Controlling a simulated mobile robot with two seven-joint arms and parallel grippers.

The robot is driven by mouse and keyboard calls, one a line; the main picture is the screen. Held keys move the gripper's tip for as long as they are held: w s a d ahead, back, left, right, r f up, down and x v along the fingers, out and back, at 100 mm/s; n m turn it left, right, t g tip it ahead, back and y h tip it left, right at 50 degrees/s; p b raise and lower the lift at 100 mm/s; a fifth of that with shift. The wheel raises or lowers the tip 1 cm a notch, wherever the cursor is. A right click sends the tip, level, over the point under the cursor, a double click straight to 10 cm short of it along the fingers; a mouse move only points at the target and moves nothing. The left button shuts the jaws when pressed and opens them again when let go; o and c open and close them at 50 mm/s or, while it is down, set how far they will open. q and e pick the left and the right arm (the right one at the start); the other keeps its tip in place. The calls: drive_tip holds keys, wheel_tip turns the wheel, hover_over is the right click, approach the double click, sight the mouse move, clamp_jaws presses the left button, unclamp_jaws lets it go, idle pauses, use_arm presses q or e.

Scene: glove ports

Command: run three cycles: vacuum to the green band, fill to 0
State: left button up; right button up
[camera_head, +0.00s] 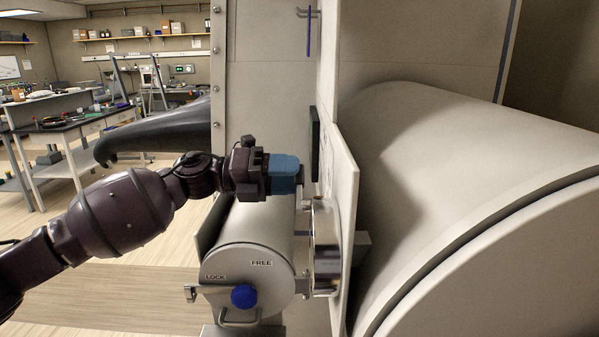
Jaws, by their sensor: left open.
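My left gripper (285,175) reaches in from the left, above the small grey cylindrical chamber (262,222). Its blue end section points right, towards an upright pale panel (343,215) seen nearly edge-on. The jaws are open; their tips are hard to make out, and I cannot tell whether they touch anything. A dark plate (314,140) on the panel shows edge-on, so no gauge face, green band or needle can be read. The chamber's round front door (246,275) carries the labels LOCK and FREE and a blue knob (244,296). My right gripper is not in view.
A large pale cylinder (450,180) fills the right side. A round metal fitting (325,240) sits on the panel beside the small chamber. A black glove-like sleeve (160,133) sticks out left behind my arm. Lab benches (75,125) stand far left, with open floor before them.

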use_arm(q)
drive_tip(key=shift+d, duration=1.1)
drive_tip(key=shift+c, duration=0.3)
clamp_jaws()
